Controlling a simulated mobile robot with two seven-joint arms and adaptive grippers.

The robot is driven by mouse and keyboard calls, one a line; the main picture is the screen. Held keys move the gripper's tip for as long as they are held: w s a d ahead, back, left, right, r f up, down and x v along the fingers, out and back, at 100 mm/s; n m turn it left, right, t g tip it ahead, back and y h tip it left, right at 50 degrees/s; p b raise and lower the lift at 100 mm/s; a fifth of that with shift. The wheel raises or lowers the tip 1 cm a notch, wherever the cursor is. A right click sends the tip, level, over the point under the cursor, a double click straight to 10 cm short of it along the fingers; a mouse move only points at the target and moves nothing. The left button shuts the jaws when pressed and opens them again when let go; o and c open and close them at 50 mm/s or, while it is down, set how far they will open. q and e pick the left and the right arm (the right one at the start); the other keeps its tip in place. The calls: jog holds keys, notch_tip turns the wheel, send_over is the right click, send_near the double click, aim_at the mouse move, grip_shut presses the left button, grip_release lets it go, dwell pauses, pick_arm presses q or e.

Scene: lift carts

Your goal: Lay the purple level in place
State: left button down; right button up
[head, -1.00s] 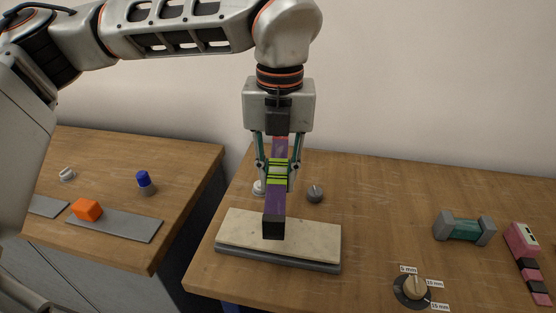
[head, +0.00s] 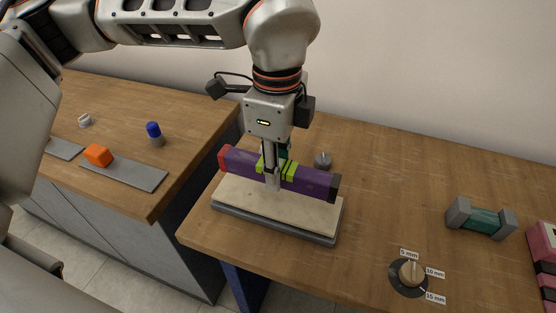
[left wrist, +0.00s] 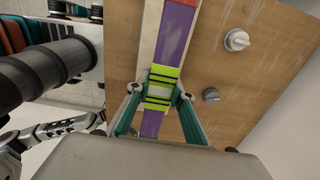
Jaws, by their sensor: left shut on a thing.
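The purple level (head: 305,178) has a red end on the left, a dark end on the right and yellow-green bands at its middle. My left gripper (head: 273,180) is shut on it at the bands, pointing down. The level lies lengthwise along the cream-topped board on a grey base (head: 270,208), over its rear part. I cannot tell whether it touches the board. In the left wrist view the purple level (left wrist: 172,40) runs between the fingers of my left gripper (left wrist: 160,93). My right gripper is not in view.
A grey knob (head: 322,160) stands behind the board. A dial with mm labels (head: 411,273), a teal-and-grey block (head: 480,219) and a pink-and-black item (head: 544,240) are to the right. An orange block (head: 98,155) and a blue-topped knob (head: 154,133) are on the left bench.

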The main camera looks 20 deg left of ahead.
aim_at(278, 197)
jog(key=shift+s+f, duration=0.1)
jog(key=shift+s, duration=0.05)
pick_arm(q)
jog(key=shift+f, duration=0.2)
notch_tip(278, 197, down, 2)
jog(key=shift+b, duration=0.8)
jog(key=shift+f, duration=0.55)
jog(key=shift+f+b, duration=0.15)
jog(key=shift+b, duration=0.15)
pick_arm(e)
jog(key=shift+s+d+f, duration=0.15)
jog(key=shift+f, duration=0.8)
pick_arm(q)
jog(key=shift+f, duration=0.55)
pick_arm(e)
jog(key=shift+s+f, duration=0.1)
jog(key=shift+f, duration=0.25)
